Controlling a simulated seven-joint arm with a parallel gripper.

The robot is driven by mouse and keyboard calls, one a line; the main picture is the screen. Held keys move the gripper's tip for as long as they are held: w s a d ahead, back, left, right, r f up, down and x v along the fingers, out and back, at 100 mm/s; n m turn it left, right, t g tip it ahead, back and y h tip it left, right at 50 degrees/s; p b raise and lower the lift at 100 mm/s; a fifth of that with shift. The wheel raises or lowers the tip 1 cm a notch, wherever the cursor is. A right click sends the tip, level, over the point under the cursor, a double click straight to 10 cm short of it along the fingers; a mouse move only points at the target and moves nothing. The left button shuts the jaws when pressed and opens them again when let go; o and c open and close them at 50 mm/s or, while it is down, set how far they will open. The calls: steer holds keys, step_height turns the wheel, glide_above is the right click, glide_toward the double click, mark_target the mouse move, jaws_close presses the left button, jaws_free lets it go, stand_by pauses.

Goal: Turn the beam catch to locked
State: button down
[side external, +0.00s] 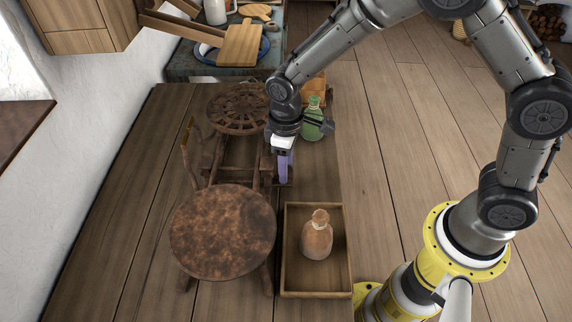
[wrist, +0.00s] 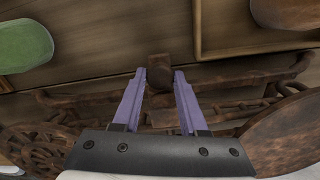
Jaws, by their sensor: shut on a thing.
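A rusty brown balance scale stands on the wooden table, with a near round pan (side external: 222,230), a far pan (side external: 238,108) and a dark frame (side external: 235,155) between them. My gripper (side external: 284,180) reaches down at the right side of the frame, between the pans. In the wrist view, the purple fingers of my gripper (wrist: 160,77) are on either side of a small rusty block (wrist: 159,68), apparently the catch's handle, and are shut on it. In the side view the fingers hide most of the catch. I cannot read its lock position.
A wooden tray (side external: 289,281) with a brown corked bottle (side external: 317,240) stands at the near right. A green bottle (side external: 313,122) stands close behind my gripper, near another wooden tray (side external: 316,86). The wall is at left; bare table (side external: 125,225) lies left of the scale.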

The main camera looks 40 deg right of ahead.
steer(key=shift+n, duration=1.5)
steer(key=shift+c, duration=2.2)
jaws_free()
step_height(320, 180, up, 14)
